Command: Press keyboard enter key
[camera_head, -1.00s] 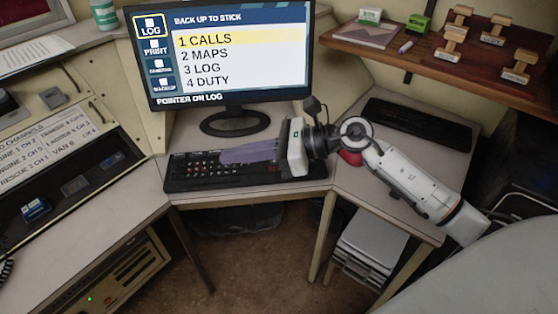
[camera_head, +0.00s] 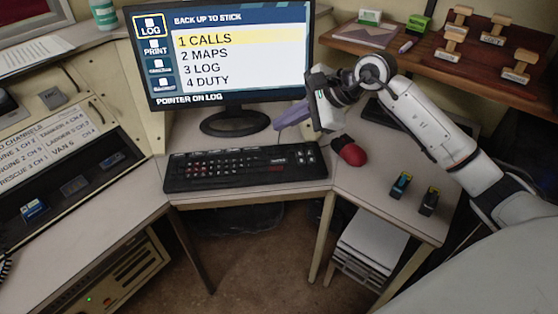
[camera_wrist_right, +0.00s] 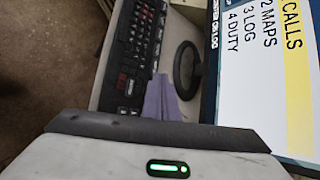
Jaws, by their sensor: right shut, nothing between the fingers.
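The black keyboard (camera_head: 240,168) lies on the console desk in front of the monitor, and it is now uncovered in the head view. Red-marked keys show on it; I cannot tell for sure which key is enter. The keyboard also shows in the right wrist view (camera_wrist_right: 134,58). My right gripper (camera_head: 284,122) is shut with nothing in it, its purple fingers raised above the desk behind the keyboard's right part, apart from the keys. Its fingers also show in the right wrist view (camera_wrist_right: 162,100). My left gripper is not in view.
The monitor (camera_head: 225,55) stands behind the keyboard with a menu on screen. A red rounded object (camera_head: 350,153) sits right of the keyboard. Two small dark items (camera_head: 400,186) lie on the right desk. A wooden shelf (camera_head: 450,65) with stamps is at upper right.

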